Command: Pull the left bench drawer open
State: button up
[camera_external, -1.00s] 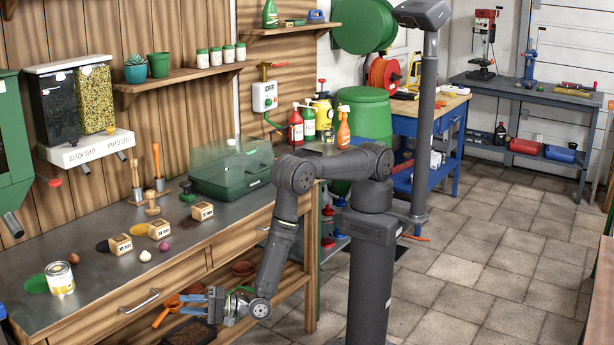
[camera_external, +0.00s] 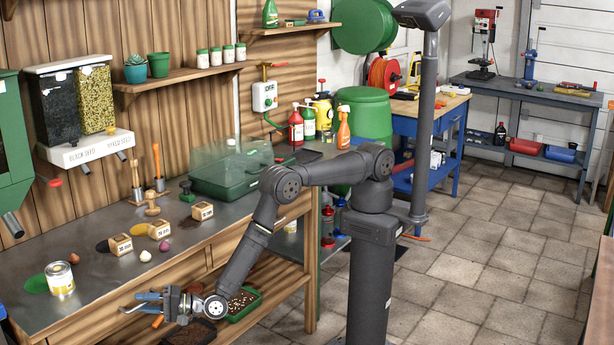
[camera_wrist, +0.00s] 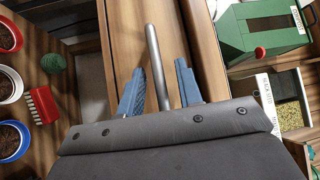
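The left bench drawer (camera_external: 95,318) has a light wood front and looks shut, flush with the bench. It also shows in the wrist view (camera_wrist: 128,40). Its metal bar handle (camera_wrist: 154,58) stands out from the front in the wrist view; in the external view it is mostly hidden by my gripper. My gripper (camera_external: 142,303) is at the drawer front in the external view. In the wrist view my gripper (camera_wrist: 159,88) is open, with one blue finger on each side of the handle. Gaps show between the bar and both fingers.
The metal bench top (camera_external: 85,280) above holds a can (camera_external: 60,278), small wooden blocks and a green case (camera_external: 232,172). Below, a shelf carries a green seed tray (camera_external: 243,304) and pots. In the wrist view, pots and a red brush-like item (camera_wrist: 42,105) lie left of the drawer.

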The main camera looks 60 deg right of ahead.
grip_shut()
jog(key=s, duration=2.6)
jog(key=shift+s, duration=0.1)
grip_release()
jog(key=v, duration=1.7)
